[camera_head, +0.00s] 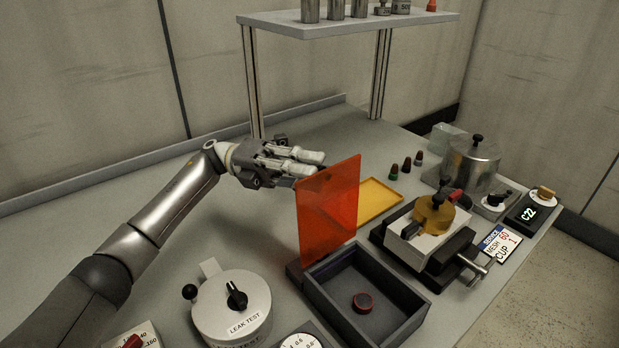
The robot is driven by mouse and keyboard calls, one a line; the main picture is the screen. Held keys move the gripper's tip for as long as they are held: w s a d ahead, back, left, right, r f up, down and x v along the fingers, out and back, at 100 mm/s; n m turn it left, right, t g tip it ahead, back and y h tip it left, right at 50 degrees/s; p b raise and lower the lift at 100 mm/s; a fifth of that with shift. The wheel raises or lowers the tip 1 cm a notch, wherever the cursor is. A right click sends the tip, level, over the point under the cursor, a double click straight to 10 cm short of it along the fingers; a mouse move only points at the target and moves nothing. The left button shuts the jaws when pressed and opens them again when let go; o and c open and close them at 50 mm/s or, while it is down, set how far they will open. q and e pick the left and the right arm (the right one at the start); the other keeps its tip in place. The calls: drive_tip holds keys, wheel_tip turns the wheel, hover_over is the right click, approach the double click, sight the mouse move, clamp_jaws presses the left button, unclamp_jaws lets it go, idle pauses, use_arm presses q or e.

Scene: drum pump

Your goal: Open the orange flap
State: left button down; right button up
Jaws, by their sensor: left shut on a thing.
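The orange flap (330,208) is a translucent red-orange panel. It stands about upright along the left back side of a dark open-topped box (415,309). Inside the box lies a small round red-rimmed piece (363,301). My left gripper (308,164) reaches in from the left, at the flap's top edge. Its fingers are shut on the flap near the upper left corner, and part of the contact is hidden. My right gripper is not in view.
A round leak-test unit (247,300) with a black knob stands left of the box. A yellow tray (380,197) lies behind the flap. A vise-like fixture (437,240) and a metal pot (471,163) stand at right. A raised shelf (340,27) spans the back.

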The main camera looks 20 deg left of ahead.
use_arm(q)
drive_tip(key=shift+w+a+r, duration=0.1)
idle(0.3)
drive_tip(key=c, duration=1.3)
unclamp_jaws()
drive_tip(key=v, duration=1.1)
drive_tip(key=shift+a+f, duration=0.25)
drive_tip(key=shift+a, duration=0.1)
drive_tip(key=shift+w, duration=0.1)
drive_tip(key=shift+f, duration=0.1)
